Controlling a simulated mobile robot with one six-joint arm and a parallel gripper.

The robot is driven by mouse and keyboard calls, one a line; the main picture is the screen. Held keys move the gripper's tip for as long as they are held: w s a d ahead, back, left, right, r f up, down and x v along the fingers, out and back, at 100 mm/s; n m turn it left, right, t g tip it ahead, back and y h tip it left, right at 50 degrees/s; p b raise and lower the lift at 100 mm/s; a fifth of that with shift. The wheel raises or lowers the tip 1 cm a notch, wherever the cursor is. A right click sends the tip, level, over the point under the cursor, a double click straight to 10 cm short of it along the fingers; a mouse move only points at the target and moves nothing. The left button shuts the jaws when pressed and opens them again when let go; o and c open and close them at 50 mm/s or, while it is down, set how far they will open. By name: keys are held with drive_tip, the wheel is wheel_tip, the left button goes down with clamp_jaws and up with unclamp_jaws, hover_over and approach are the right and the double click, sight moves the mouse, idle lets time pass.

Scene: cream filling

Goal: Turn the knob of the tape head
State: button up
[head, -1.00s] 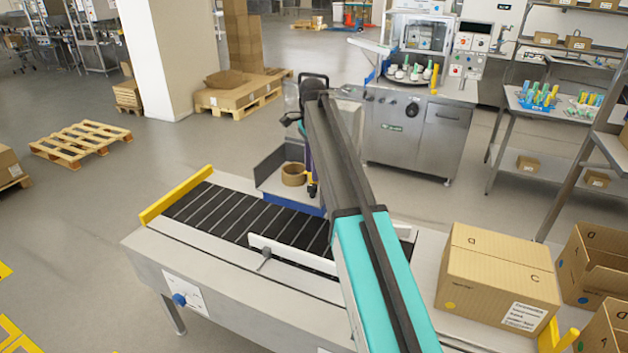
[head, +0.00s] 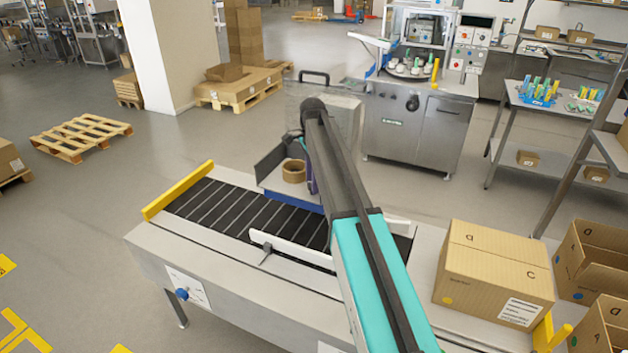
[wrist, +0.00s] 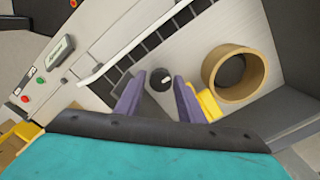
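The tape head's knob (wrist: 161,79) is a small dark round knob with a pale mark, seen in the wrist view. My gripper (wrist: 157,86) is open, with one purple finger on each side of the knob and a visible gap to it. I cannot tell how far the fingertips are above the knob. The roll of brown tape (wrist: 236,74) lies just right of the fingers. In the head view the tape roll (head: 293,171) shows on the tape head, while my arm hides the knob and most of my gripper.
The conveyor (head: 240,215) with black rollers and a white side rail (head: 290,252) runs under my arm. A closed carton (head: 495,275) stands at the right. A yellow part (wrist: 208,104) sits close by the right finger. A separate blue knob (head: 182,294) is on the conveyor's front.

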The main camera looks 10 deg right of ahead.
drive_tip(key=c, duration=0.7)
drive_tip(key=shift+d, duration=0.15)
